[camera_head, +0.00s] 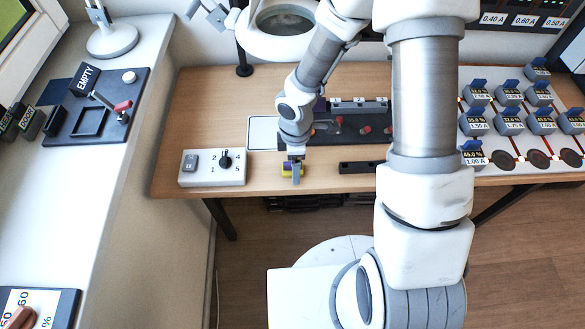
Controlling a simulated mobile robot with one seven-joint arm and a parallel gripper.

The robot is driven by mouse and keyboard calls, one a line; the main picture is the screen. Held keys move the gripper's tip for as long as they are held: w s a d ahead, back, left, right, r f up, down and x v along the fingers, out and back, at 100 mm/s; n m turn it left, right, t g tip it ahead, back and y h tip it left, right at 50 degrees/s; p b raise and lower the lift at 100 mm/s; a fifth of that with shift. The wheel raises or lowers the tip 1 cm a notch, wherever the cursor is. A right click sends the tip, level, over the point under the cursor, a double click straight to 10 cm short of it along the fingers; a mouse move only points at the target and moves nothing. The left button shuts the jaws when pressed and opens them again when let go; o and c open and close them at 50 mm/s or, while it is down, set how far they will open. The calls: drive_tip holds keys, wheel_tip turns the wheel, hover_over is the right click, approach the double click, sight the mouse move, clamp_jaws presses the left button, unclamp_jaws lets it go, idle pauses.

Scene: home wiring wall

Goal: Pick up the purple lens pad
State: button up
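A small block with yellow and purple parts (286,170) sits near the front edge of the wooden bench. The purple part is largely hidden by my gripper, so its shape is unclear. My gripper (296,178) points down right at this block, with a finger in front of it. I cannot tell whether the fingers touch it or how far apart they are. Another dark purple patch (319,104) shows behind my arm's wrist, partly covered.
A white dial box (212,168) stands left on the wooden bench (200,105). A dark panel with red-tipped levers (350,128) is behind my gripper, and a dark bar (359,167) lies to its right. A ring-shaped lamp (285,45) overhangs the back. Labelled blocks (510,90) fill the right.

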drive_tip(key=shift+r, duration=0.1)
clamp_jaws()
drive_tip(key=shift+r, duration=0.15)
drive_tip(key=shift+r, duration=0.3)
drive_tip(key=r, duration=0.1)
drive_tip(key=r+p, duration=0.2)
drive_tip(key=r, duration=0.1)
drive_tip(key=shift+s+d, duration=0.2)
drive_tip(key=shift+d, duration=0.15)
drive_tip(key=s+d+r+p, duration=0.3)
drive_tip(key=s+d+r, duration=0.3)
drive_tip(key=d, duration=0.3)
drive_tip(key=shift+s, duration=0.1)
